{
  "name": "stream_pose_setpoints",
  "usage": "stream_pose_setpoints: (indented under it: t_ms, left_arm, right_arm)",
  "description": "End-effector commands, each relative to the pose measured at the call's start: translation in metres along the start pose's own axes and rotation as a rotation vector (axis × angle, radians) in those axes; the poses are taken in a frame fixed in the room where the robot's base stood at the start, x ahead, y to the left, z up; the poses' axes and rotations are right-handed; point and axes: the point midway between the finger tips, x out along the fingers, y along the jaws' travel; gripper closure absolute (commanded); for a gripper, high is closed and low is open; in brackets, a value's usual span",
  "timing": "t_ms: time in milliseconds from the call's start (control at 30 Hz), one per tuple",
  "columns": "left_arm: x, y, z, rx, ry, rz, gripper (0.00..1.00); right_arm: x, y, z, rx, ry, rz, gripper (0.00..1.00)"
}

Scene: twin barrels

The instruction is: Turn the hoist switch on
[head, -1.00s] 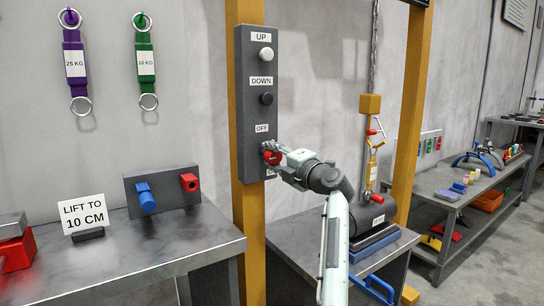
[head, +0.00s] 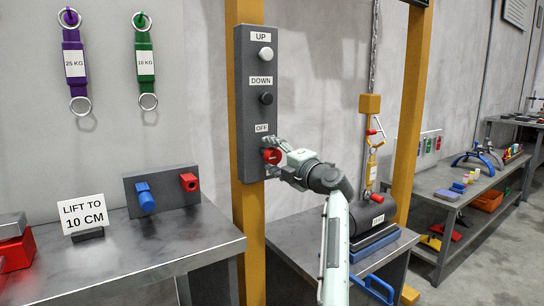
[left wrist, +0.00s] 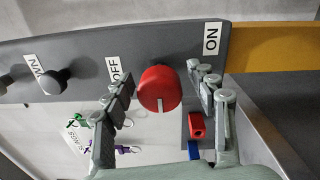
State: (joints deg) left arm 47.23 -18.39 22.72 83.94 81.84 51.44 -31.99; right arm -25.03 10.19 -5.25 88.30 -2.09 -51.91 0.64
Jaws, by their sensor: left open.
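The hoist switch is a round red knob (head: 271,156) low on a tall grey control panel (head: 250,110), below the OFF label (head: 262,128). In the left wrist view the red knob (left wrist: 158,88) sits between the OFF label (left wrist: 114,68) and the ON label (left wrist: 212,39). A pale line on its face points down in that picture. My left gripper (head: 280,157) is open at the knob. Its fingers stand on either side of the knob, with gaps showing in the left wrist view (left wrist: 160,78). My right gripper is not in view.
A white UP button (head: 265,54) and a black DOWN button (head: 266,98) sit above the knob. The panel is on a yellow post (head: 250,235). Right of it, a hoist chain (head: 374,50) hangs over a dark cylinder (head: 375,218) on a metal table (head: 290,235).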

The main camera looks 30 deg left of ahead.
Motion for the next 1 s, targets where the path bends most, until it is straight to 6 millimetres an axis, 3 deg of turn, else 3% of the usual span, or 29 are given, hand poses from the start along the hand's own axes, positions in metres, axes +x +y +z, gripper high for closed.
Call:
stream_pose_setpoints:
  t_ms: [267, 700, 1000]
  left_arm:
    - [-0.017, -0.001, 0.001, 0.000, -0.002, -0.002, 0.42]
    - [-0.102, 0.000, 0.000, 0.001, -0.001, 0.001, 0.42]
    - [-0.120, 0.000, 0.000, 0.000, 0.000, 0.000, 0.42]
  right_arm:
    - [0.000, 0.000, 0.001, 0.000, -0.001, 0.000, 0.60]
    - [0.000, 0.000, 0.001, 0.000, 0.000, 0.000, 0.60]
    - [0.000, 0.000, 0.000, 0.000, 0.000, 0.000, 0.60]
